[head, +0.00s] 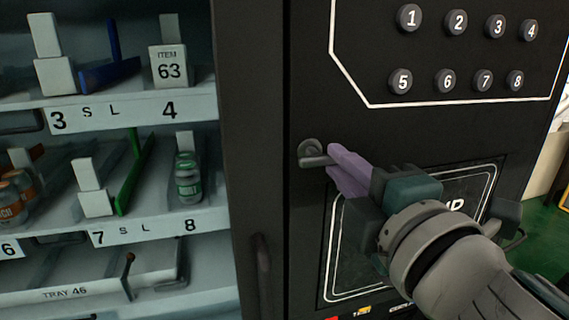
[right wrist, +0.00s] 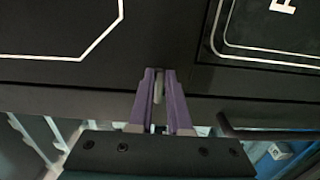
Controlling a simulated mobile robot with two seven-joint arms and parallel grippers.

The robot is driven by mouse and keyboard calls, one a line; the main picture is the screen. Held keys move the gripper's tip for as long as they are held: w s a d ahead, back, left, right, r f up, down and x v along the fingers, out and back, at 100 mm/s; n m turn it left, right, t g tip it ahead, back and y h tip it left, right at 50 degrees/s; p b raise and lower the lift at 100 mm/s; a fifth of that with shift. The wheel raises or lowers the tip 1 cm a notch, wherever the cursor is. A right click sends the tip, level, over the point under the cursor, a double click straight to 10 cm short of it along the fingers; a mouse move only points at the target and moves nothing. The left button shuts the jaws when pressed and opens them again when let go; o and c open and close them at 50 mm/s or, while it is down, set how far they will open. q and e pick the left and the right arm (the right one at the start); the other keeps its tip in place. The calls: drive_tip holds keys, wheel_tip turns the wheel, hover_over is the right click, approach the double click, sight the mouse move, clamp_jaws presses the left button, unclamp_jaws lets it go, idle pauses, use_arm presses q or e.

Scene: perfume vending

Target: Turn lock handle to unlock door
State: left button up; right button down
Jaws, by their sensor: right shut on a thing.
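The lock handle (head: 313,153) is a small dark metal lever on a round base, on the black front of the vending machine. Its lever points right, roughly level. My right gripper (head: 338,163) reaches in from the right, with its purple fingers shut on the lever's end. In the right wrist view the lock handle (right wrist: 158,84) shows as a thin piece between the two purple fingers (right wrist: 158,100). The vending machine door (head: 262,120) sits flush with its frame in the head view. My left gripper is out of view.
Left of the handle are lit shelves with cans (head: 188,178) and numbered labels. A dark vertical pull (head: 262,265) is low on the door edge. Round number buttons (head: 456,22) are above right. A panel (head: 345,250) lies behind my right gripper. Green floor shows at far right.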

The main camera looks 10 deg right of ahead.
idle(0.3)
drive_tip(key=c, duration=0.9)
unclamp_jaws()
drive_tip(key=shift+o, duration=0.2)
drive_tip(key=shift+s, duration=0.1)
drive_tip(key=s+b, duration=0.1)
drive_tip(key=s, duration=0.8)
drive_tip(key=shift+s+d+b, duration=0.15)
drive_tip(key=shift+s+b, duration=0.2)
drive_tip(key=shift+b, duration=0.05)
